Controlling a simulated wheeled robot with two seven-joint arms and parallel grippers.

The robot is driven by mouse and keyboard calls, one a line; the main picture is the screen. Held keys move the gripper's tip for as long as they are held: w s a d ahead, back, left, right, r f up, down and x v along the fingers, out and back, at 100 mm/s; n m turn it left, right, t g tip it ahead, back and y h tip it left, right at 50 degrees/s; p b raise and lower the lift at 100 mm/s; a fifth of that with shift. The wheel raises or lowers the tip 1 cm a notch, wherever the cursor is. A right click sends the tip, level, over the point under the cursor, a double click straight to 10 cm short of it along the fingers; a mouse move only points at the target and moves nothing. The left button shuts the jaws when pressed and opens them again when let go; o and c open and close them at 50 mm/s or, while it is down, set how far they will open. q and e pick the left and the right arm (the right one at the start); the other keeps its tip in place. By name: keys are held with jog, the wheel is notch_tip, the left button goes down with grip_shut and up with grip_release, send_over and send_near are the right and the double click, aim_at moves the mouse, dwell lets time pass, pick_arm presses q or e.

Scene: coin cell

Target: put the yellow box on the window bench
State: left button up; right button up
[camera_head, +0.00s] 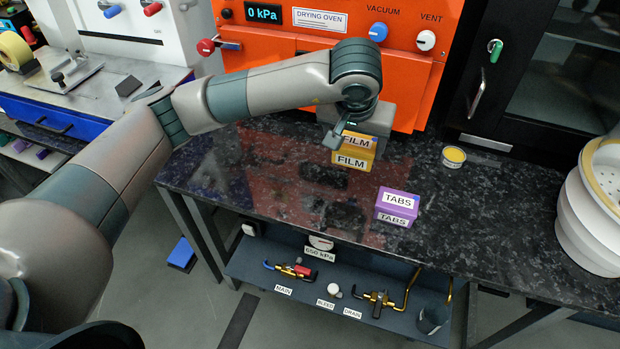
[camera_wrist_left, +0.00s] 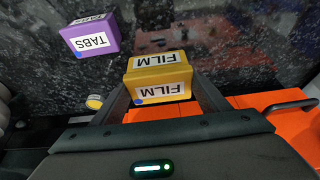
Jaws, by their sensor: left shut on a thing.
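The yellow box (camera_head: 352,161), labelled FILM, is between the fingers of my left gripper (camera_head: 348,139), which is shut on it. In the head view the box is over the dark speckled bench in front of the orange oven; whether its base touches the bench is hard to tell. In the left wrist view the yellow box (camera_wrist_left: 158,76) sits between the two fingers (camera_wrist_left: 160,95), its labels upside down. The dark speckled stone bench (camera_head: 280,195) runs below; I cannot tell whether it is the window bench. My right gripper is not in view.
A purple TABS box (camera_head: 396,206) stands on the bench to the right of the yellow box. A small round tin with a yellow top (camera_head: 454,156) lies behind it. The orange drying oven (camera_head: 300,55) stands at the back. A white ribbed vessel (camera_head: 590,215) is at the right.

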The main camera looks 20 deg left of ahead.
pick_arm(q)
jog(key=s+a+f, duration=0.1)
jog(key=a+f, duration=0.1)
jog(key=a, duration=0.1)
jog(key=s+a+f+p, duration=0.1)
jog(key=a, duration=0.1)
jog(key=s+a+f+p, duration=0.1)
jog(key=a+f, duration=0.1)
jog(key=a, duration=0.1)
jog(key=shift+s+a+f, duration=0.3)
jog(key=shift+s+a, duration=0.05)
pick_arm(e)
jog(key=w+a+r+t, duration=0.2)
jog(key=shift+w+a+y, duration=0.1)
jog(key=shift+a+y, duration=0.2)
pick_arm(q)
jog(key=shift+f, duration=0.1)
jog(key=shift+f+p, duration=0.8)
jog(key=shift+f, duration=1.1)
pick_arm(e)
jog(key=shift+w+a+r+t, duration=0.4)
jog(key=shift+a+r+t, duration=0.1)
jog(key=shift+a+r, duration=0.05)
pick_arm(q)
jog(key=shift+f, duration=0.1)
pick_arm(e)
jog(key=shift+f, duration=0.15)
